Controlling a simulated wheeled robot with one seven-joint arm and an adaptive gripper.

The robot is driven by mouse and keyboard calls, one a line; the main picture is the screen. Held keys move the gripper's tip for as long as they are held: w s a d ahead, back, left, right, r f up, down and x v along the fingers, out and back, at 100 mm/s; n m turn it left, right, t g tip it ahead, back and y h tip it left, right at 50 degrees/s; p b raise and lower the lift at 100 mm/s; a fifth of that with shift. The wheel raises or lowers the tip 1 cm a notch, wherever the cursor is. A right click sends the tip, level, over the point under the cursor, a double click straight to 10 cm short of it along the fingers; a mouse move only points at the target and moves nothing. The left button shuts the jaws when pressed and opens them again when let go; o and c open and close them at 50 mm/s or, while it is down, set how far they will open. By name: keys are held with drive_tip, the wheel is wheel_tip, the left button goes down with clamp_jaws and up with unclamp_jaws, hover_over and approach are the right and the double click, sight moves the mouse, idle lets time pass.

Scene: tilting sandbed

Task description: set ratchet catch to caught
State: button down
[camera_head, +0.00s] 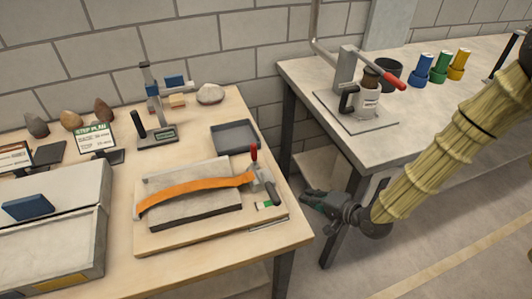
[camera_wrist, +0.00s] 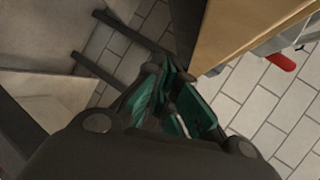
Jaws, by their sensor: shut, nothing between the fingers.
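The ratchet (camera_head: 263,182) sits at the right end of an orange strap (camera_head: 190,189), on a wooden board (camera_head: 185,238) near the table's right edge. It has a grey metal body, an upright red-tipped lever (camera_head: 254,154) and a dark grip pointing down to the right. Whether its catch is engaged is too small to tell. The strap crosses a grey slab (camera_head: 215,215). My gripper (camera_head: 308,197) is shut and empty, right of the ratchet and apart from it, beyond the table edge. The wrist view shows its teal fingers (camera_wrist: 181,88) together.
A small green-and-white marker (camera_head: 265,205) lies by the ratchet. A grey tray (camera_head: 235,137) and a blue-topped stand (camera_head: 158,110) are behind. The right bench (camera_head: 425,125) holds a red-handled press (camera_head: 348,72). A gap with floor separates the tables. A red handle (camera_wrist: 281,61) shows in the wrist view.

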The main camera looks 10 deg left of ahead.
sight(254, 156)
drive_tip(key=w+a+r+y+b, duration=0.1)
drive_tip(key=w+a+r+y, duration=0.2)
drive_tip(key=r, duration=0.4)
drive_tip(key=w+a+r+y+b, duration=0.1)
drive_tip(key=w+a+r+y, duration=0.2)
drive_tip(key=r, duration=0.4)
drive_tip(key=shift+n+g+h, duration=0.3)
drive_tip(key=shift+g, duration=0.1)
drive_tip(key=x, duration=0.5)
drive_tip(key=p+x, duration=0.1)
drive_tip(key=x, duration=0.3)
drive_tip(key=shift+a+f, duration=0.25)
drive_tip(key=shift+a, duration=0.2)
drive_tip(key=s+p, duration=0.1)
drive_tip(key=s, duration=0.1)
drive_tip(key=shift+s+r, duration=0.1)
drive_tip(key=shift+s, duration=0.95)
drive_tip(key=shift+s, duration=0.1)
